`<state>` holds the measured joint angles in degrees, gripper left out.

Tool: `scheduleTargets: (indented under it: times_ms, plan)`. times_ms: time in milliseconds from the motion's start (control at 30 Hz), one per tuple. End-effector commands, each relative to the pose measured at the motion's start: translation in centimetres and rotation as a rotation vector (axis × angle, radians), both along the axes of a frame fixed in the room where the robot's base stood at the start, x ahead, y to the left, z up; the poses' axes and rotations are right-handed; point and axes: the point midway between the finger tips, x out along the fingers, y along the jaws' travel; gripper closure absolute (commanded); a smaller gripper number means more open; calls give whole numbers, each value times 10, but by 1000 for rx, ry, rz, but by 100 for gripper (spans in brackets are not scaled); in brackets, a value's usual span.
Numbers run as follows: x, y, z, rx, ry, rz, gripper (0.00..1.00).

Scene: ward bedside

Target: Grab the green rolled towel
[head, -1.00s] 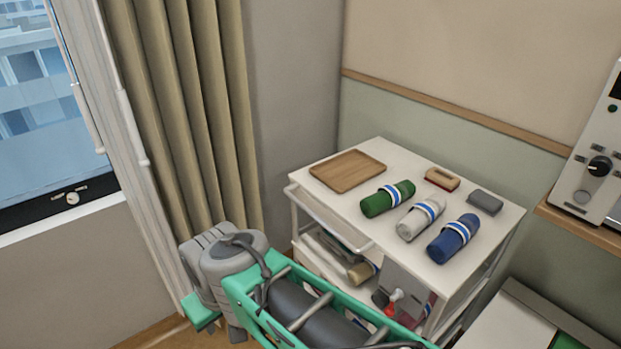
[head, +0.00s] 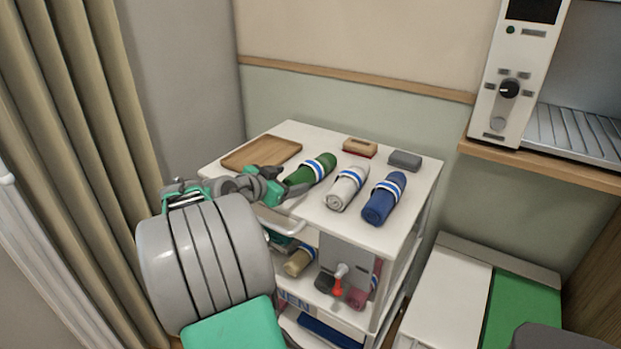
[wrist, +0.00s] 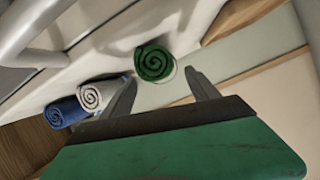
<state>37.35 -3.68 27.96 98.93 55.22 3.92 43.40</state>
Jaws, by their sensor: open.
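The green rolled towel (head: 311,170) lies on the white cart top with a blue and white band around it. In the wrist view its spiral end (wrist: 153,63) faces me, just beyond and between my fingertips. My gripper (head: 282,188) is at the towel's near end, open, with its two fingers apart in the wrist view (wrist: 160,84). I cannot tell whether a finger touches the towel. The near end of the towel is partly hidden by my gripper in the head view.
A white rolled towel (head: 346,188) and a blue one (head: 384,199) lie to the right on the cart top (head: 290,132). A wooden tray (head: 262,152) is at left. A brush (head: 360,148) and a grey item (head: 405,160) lie behind. A rail (head: 290,226) runs along the cart's front.

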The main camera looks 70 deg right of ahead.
Motion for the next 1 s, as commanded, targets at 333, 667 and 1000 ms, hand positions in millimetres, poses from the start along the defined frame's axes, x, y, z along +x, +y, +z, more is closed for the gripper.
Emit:
scheduleTargets:
  times_ms: [333,667,1000]
  plan:
    - [-12,-50,-22,4,4,-4,31]
    - [-12,-65,-29,3,1,1,31]
    - [-12,-65,-29,4,2,2,58]
